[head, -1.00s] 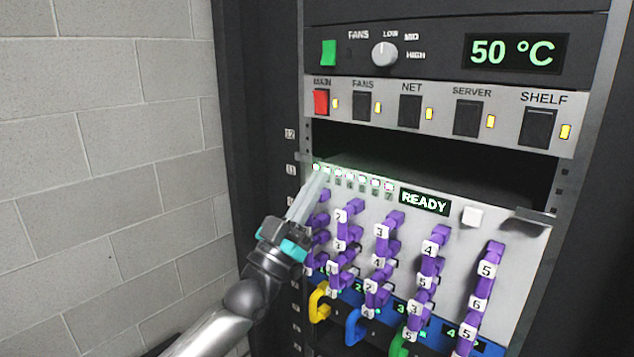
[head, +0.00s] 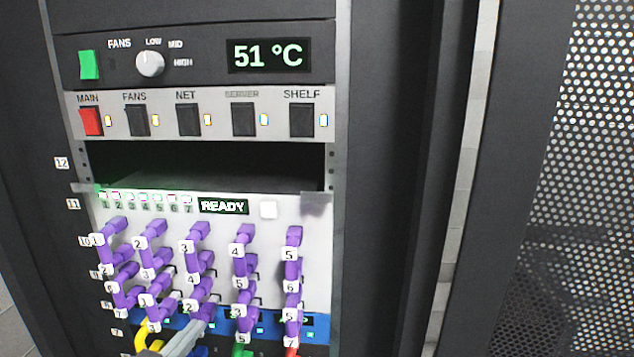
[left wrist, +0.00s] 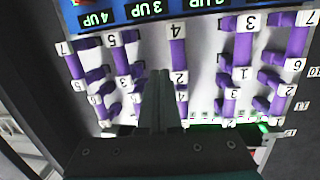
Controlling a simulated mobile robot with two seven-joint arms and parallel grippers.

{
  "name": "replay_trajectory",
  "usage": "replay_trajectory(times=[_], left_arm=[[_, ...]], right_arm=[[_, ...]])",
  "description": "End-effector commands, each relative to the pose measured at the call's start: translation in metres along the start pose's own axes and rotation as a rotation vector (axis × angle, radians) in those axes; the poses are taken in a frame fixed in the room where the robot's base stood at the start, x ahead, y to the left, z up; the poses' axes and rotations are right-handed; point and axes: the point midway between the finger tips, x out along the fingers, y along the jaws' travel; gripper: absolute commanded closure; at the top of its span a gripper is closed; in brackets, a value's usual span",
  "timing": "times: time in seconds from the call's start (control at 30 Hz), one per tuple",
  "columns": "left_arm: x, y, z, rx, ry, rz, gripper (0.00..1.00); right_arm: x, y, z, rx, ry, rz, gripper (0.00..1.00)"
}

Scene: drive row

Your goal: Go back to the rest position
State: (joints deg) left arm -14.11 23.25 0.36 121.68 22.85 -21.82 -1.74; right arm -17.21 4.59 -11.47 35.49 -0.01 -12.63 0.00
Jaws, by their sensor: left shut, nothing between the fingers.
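My left gripper (head: 196,327) shows at the bottom edge of the head view, with only its grey fingers in sight in front of the lower purple cables (head: 192,311). In the left wrist view my left gripper (left wrist: 158,78) points at the same cable panel, its two fingers together and empty. I cannot tell whether the fingertips touch a cable. The rest of the left arm is out of the head view. My right gripper is in neither view.
The rack holds a temperature panel (head: 200,57) reading 51 °C, a switch row (head: 220,100) and an open dark slot (head: 210,163). Below is a white panel (head: 285,230) showing READY. Purple numbered cables stick out close to my fingers. A perforated door (head: 590,150) stands at right.

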Motion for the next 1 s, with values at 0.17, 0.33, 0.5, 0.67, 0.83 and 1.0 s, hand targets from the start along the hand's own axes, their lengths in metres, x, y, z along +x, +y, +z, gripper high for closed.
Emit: replay_trajectory(times=[0.17,0.33,0.5,0.67,0.83,1.0], left_arm=[[-0.032,0.038,0.067,-0.002,-0.306,0.019,1.0],[-0.081,0.066,0.12,-0.003,-0.602,0.017,1.0],[-0.132,0.084,0.152,-0.012,-0.844,0.002,1.0],[-0.174,0.095,0.168,-0.025,-1.019,-0.016,1.0],[-0.206,0.102,0.185,-0.039,-1.161,-0.034,1.0],[-0.192,0.103,0.23,-0.037,-1.174,-0.029,1.0]], right_arm=[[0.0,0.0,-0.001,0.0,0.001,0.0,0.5],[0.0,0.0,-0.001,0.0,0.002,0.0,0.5],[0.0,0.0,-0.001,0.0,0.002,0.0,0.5],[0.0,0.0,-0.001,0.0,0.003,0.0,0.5],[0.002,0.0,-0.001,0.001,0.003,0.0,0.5],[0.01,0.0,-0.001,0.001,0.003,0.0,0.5]])
